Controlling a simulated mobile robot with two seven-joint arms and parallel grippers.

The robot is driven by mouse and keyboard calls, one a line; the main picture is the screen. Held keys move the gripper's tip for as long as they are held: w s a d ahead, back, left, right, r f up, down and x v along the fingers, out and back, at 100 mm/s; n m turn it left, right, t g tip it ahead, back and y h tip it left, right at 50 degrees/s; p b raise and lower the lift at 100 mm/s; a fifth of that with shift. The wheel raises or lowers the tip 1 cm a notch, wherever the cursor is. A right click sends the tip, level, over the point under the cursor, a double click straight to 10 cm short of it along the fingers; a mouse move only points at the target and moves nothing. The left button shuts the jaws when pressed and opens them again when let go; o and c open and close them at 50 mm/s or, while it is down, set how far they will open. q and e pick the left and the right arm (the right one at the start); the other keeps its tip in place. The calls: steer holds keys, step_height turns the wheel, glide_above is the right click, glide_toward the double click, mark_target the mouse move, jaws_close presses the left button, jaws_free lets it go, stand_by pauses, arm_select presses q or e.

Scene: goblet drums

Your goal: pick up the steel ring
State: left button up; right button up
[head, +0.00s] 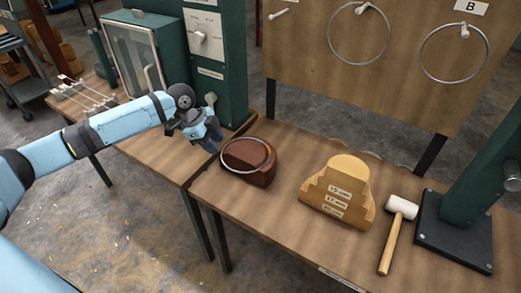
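A steel ring (240,173) lies around the top of a reddish-brown wooden drum shell (262,178) on the front workbench. Two larger steel rings hang on the upright wooden board, one at the left (331,45) and one under the sign B (423,67). My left gripper (212,147) is just left of and above the drum shell, pointing down toward the ring's left edge. A small gap seems to lie between them. Its fingers are small and dark here, so I cannot tell whether they are open. My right gripper is out of view.
A stepped wooden block (338,195) with labels and a white-headed mallet (397,225) lie right of the drum shell. A green post on a black base (455,232) stands at the right. A green machine (213,60) rises behind my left gripper. The bench front is clear.

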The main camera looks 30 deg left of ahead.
arm_select(q)
steer(key=shift+w+a+p+x, duration=0.15)
steer(key=shift+a+p+x, duration=0.1)
steer(key=shift+x, duration=1.85)
steer(key=shift+w+a+p+x, duration=0.15)
steer(key=shift+p+x, duration=0.15)
steer(key=shift+x, duration=1.75)
steer(key=shift+w+a+p+x, duration=0.15)
steer(key=shift+p+x, duration=0.1)
steer(key=shift+x, duration=1.85)
steer(key=shift+f, duration=0.35)
jaws_close()
